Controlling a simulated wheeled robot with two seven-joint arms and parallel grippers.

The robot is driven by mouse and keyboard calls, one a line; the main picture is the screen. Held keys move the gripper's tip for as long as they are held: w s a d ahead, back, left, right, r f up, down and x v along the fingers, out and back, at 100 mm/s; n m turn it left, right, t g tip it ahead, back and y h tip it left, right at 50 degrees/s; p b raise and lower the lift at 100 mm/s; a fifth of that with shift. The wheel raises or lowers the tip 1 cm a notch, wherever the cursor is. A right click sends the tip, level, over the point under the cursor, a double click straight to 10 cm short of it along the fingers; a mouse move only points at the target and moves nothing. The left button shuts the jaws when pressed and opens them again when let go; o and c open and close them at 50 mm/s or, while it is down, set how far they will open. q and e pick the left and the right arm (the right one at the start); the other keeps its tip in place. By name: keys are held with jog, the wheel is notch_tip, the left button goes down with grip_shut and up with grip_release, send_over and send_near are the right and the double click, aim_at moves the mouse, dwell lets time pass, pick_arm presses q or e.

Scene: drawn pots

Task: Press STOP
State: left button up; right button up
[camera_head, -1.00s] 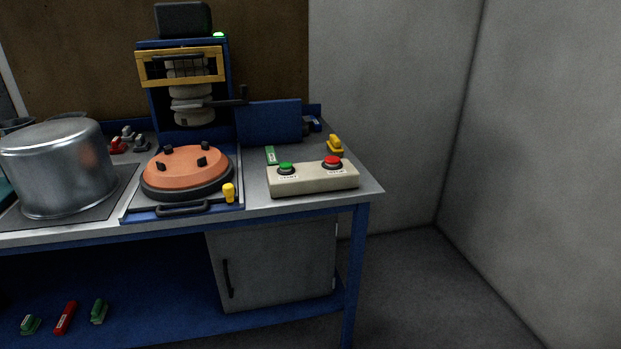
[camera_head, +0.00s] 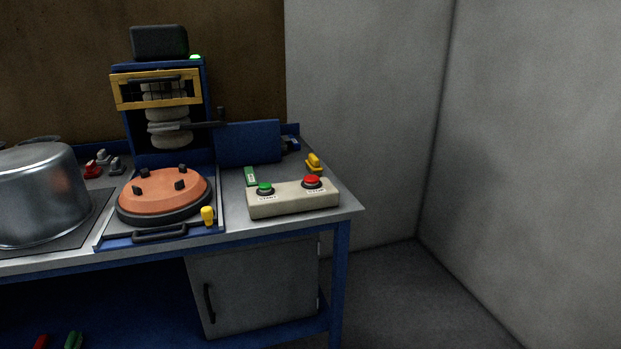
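A beige control box (camera_head: 293,201) sits near the right front edge of the blue-framed bench. On top it has a red button (camera_head: 312,181) at the right and a green button (camera_head: 265,188) at the left. Small labels are in front of both buttons, too small to read surely. Neither of my grippers shows in the head view.
A machine with an orange round plate (camera_head: 165,190), a yellow guard (camera_head: 156,89) and a lit green lamp (camera_head: 195,57) stands left of the box. A large metal pot (camera_head: 40,195) is at far left. A yellow object (camera_head: 314,163) lies behind the box. Floor at right is clear.

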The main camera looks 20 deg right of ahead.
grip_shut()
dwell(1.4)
